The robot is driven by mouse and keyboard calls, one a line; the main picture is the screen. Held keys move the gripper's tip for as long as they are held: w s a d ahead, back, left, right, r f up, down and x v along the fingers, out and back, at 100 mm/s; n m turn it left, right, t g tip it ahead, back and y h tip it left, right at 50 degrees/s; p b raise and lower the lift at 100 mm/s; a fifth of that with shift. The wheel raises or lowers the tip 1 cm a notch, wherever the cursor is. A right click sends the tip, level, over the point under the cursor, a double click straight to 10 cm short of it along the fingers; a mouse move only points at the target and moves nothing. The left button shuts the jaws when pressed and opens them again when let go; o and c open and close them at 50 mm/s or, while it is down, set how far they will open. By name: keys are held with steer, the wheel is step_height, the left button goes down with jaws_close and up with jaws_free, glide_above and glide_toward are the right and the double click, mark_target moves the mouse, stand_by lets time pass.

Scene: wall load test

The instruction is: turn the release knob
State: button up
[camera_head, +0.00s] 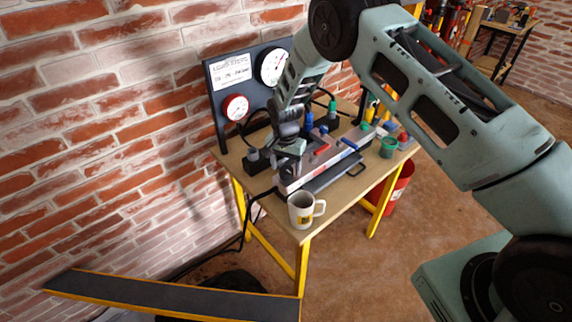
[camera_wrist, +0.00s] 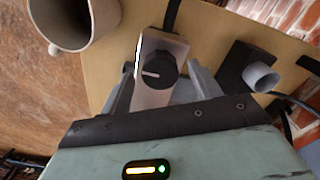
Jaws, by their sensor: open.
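The release knob (camera_wrist: 156,70) is a round black knob with a pale pointer line, on the end of a light grey housing, in the wrist view. My gripper (camera_wrist: 160,84) is open, with one finger on each side of the knob and housing. I cannot tell whether either finger touches the knob. In the head view my gripper (camera_head: 289,166) points down over the near left end of the grey test rig (camera_head: 325,160) on the table. The knob is hidden there by my gripper and wrist.
A white mug (camera_head: 302,210) stands at the table's near corner, close to my gripper; it also shows in the wrist view (camera_wrist: 75,20). A dark gauge panel (camera_head: 234,93) stands behind. A black block with a grey cylinder (camera_wrist: 250,70) sits beside the rig. A green jar (camera_head: 388,148) stands right.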

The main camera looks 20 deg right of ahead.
steer(key=shift+f, duration=0.45)
steer(key=shift+c, duration=0.3)
steer(key=c, duration=0.9)
